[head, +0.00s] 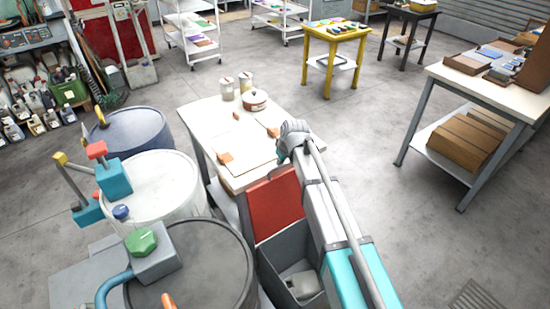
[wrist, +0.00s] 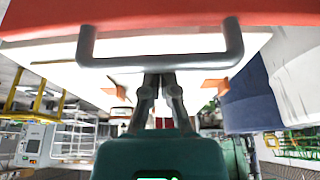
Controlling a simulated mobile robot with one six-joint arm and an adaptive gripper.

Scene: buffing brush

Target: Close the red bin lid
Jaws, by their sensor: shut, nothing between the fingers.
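The red bin lid (head: 275,205) stands raised and tilted at the near side of the white table, above the open grey bin (head: 283,258). My arm covers the right part of the lid and bin. In the wrist view, the red lid (wrist: 160,13) spans the top, with a grey U-shaped handle (wrist: 220,60). My gripper (wrist: 160,80) is shut and empty, with its fingertips at the middle of the handle bar. I cannot tell whether they touch it. In the head view my arm hides the fingers.
The white table (head: 205,125) holds cans, a pot and small orange-brown pieces. Drums, including a white one (head: 150,190), stand left of the bin. A workbench with boxes (head: 500,90) stands at right. The floor between the workbench and my arm is clear.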

